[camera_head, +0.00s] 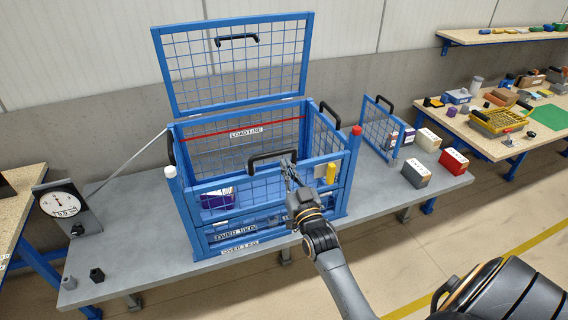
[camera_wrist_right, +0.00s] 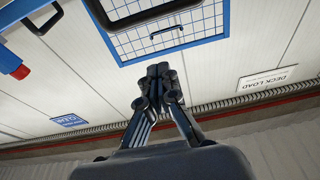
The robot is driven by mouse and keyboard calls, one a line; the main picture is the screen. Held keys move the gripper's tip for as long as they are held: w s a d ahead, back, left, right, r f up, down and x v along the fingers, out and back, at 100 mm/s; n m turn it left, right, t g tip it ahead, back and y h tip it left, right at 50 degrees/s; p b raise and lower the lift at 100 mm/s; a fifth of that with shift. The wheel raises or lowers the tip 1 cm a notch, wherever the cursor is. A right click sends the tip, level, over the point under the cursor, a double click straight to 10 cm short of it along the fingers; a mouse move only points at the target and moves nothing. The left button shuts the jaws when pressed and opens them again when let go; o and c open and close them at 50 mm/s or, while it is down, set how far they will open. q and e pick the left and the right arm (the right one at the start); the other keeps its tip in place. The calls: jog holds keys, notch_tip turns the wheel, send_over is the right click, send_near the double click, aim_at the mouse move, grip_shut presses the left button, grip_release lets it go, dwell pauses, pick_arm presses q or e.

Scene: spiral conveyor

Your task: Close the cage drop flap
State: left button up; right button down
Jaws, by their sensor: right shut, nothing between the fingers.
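The blue wire-mesh cage (camera_head: 345,200) stands on a grey bench. Its front flap (camera_head: 240,191) has a black handle (camera_head: 262,157) at the top and looks raised, close to upright between the front posts. I cannot tell whether it is flush or latched. My right gripper (camera_head: 289,164) is shut and empty at the flap's top edge, just right of the handle. In the right wrist view my fingertips (camera_wrist_right: 158,72) are together, below a large black handle (camera_wrist_right: 130,14). My left gripper is not in view.
The mesh lid (camera_head: 235,62) stands open at the back. A purple box (camera_head: 216,198) and a yellow item (camera_head: 331,173) show at the cage front. A dial scale (camera_head: 62,205) is at left; boxes (camera_head: 416,172) and a small mesh panel (camera_head: 379,128) are at right.

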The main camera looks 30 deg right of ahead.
aim_at(273, 153)
jog(key=shift+a+f+v, duration=0.25)
jog(key=shift+v, duration=3.3)
pick_arm(q)
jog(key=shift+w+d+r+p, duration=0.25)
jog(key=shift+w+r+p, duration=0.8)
jog(key=shift+p, duration=0.15)
pick_arm(e)
jog(key=w+d, duration=0.3)
jog(key=w, duration=1)
jog(key=shift+w+d+f+b, duration=0.1)
jog(key=shift+w+f+b, duration=0.15)
jog(key=shift+w+b, duration=0.3)
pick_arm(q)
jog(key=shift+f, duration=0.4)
pick_arm(e)
jog(key=shift+g, duration=0.3)
